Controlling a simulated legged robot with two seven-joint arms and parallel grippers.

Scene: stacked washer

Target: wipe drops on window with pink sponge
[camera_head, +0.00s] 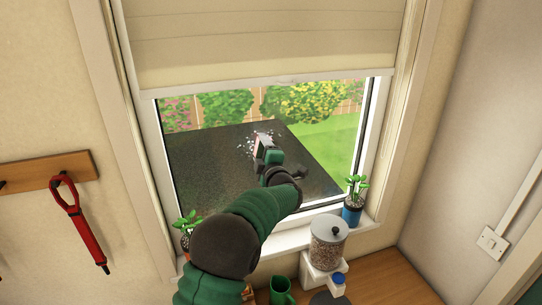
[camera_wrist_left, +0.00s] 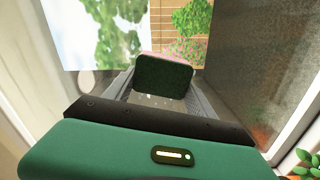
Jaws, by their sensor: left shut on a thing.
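The window pane (camera_head: 215,165) is in the middle of the head view, with whitish drops (camera_head: 244,146) clustered on it. My left gripper (camera_head: 264,154) is in front of the pane, beside the drops. It is shut on the sponge (camera_head: 260,142), whose pinkish edge shows small, close to the glass. In the left wrist view a dark green face, apparently of the sponge (camera_wrist_left: 164,76), stands between the fingers. A few pale specks show just below it. The gripper hides part of the drops, and I cannot tell whether the sponge touches the glass. My right gripper is not in view.
Potted plants (camera_head: 355,190) (camera_head: 188,228) stand at both ends of the sill. A cream blind (camera_head: 265,40) covers the upper window. A red strap (camera_head: 78,215) hangs from a wall rack at left.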

